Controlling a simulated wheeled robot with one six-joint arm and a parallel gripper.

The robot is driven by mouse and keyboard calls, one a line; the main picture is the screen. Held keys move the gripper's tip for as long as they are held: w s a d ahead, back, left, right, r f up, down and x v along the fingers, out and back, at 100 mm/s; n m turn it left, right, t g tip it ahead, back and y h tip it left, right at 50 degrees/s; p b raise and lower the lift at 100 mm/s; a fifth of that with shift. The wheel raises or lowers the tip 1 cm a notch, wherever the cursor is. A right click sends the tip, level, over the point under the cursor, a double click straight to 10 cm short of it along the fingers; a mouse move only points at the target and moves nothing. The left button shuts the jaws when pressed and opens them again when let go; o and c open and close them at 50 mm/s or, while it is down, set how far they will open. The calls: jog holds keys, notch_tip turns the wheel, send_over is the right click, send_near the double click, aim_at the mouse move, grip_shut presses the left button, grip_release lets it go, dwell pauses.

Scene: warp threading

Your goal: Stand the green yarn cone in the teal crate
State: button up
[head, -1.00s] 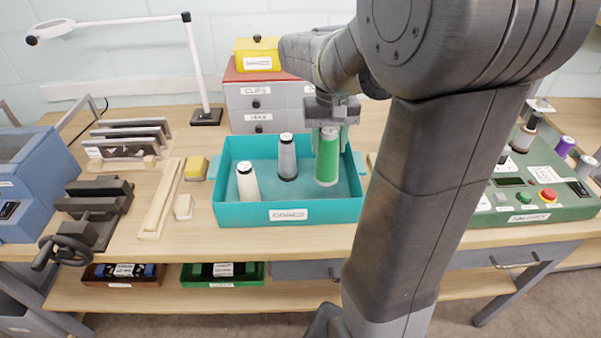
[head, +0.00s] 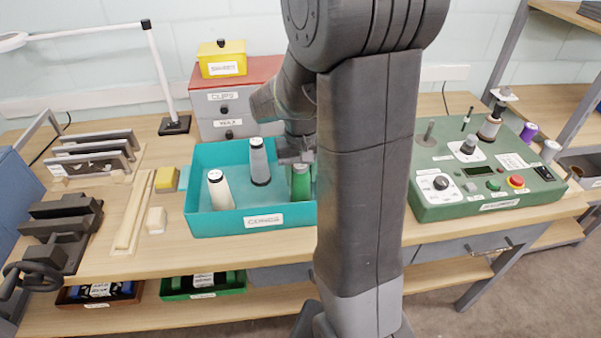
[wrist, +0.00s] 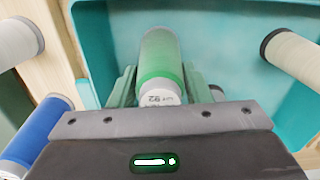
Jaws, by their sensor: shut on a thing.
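The green yarn cone (head: 300,183) is upright inside the teal crate (head: 220,226), toward its right side in the head view. It also shows in the wrist view (wrist: 161,57), with its labelled pale cap toward the camera. My gripper (head: 297,155) is around its upper part, with a green finger on each side in the wrist view (wrist: 160,88). The crate's front wall and my arm hide part of the cone, so I cannot tell whether its base touches the floor. A cream cone (head: 220,190) and a grey cone (head: 260,162) also stand in the crate.
My arm covers the crate's right end in the head view. A blue cone (wrist: 36,128) and a grey cone (wrist: 18,42) are outside the crate in the wrist view. A green control box (head: 465,207) stands at right, grey drawers (head: 225,112) behind, a vise (head: 62,225) at left.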

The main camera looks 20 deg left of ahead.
jog(key=shift+f, duration=0.1)
jog(key=o, duration=0.9)
jog(key=shift+c, duration=0.2)
notch_tip(320, 180, up, 12)
jog(key=shift+r, duration=0.15)
